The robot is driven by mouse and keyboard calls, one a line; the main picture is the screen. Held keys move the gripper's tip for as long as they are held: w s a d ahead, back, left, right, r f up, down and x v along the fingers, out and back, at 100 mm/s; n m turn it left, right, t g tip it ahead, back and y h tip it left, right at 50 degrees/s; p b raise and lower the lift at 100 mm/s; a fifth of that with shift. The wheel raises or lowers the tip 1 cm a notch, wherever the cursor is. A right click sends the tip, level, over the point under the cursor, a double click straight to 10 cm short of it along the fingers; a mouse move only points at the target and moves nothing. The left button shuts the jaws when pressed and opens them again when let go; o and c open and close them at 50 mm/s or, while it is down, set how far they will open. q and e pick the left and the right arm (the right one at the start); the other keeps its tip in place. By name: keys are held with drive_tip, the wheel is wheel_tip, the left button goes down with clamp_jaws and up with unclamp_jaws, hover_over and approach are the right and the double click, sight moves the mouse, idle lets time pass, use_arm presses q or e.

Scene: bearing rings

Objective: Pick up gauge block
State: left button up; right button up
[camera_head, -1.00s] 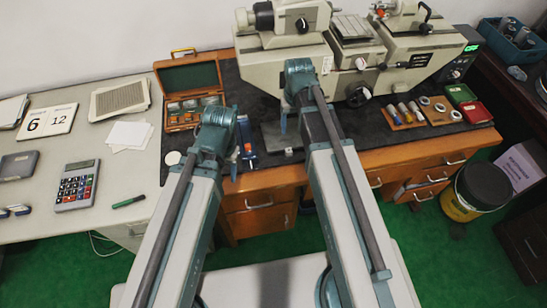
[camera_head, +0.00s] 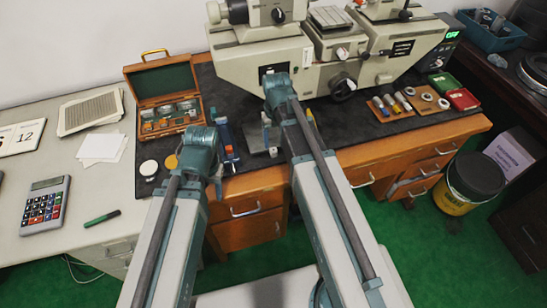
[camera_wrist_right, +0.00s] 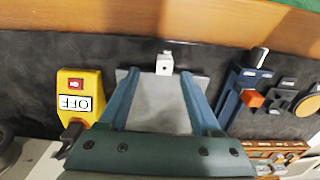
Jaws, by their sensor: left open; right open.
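A small pale metal block (camera_wrist_right: 164,64), apparently the gauge block, stands on the edge of a grey plate (camera_wrist_right: 160,105) in the right wrist view. It shows in the head view (camera_head: 273,152) at the plate's near edge. My right gripper (camera_wrist_right: 161,74) is open, its teal fingers either side of the plate, with the block in line with the gap near the fingertips. I cannot tell their height above it. In the head view my right gripper (camera_head: 266,124) is over the plate. My left gripper (camera_head: 217,178) is open and empty near the table's front edge; its fingers are partly hidden.
A yellow switch box (camera_wrist_right: 80,95) and a blue holder (camera_wrist_right: 240,97) flank the plate. An open wooden case (camera_head: 165,118) with small pieces is at the left. A large beige machine (camera_head: 255,62) stands behind. Bearing rings (camera_head: 426,97) lie at the right.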

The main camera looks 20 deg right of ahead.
sight(274, 150)
drive_tip(key=f+b, duration=0.5)
drive_tip(key=shift+w+a+f, duration=0.1)
drive_tip(key=shift+a+f, duration=0.05)
drive_tip(key=shift+a, duration=0.2)
drive_tip(key=shift+c, duration=0.2)
clamp_jaws()
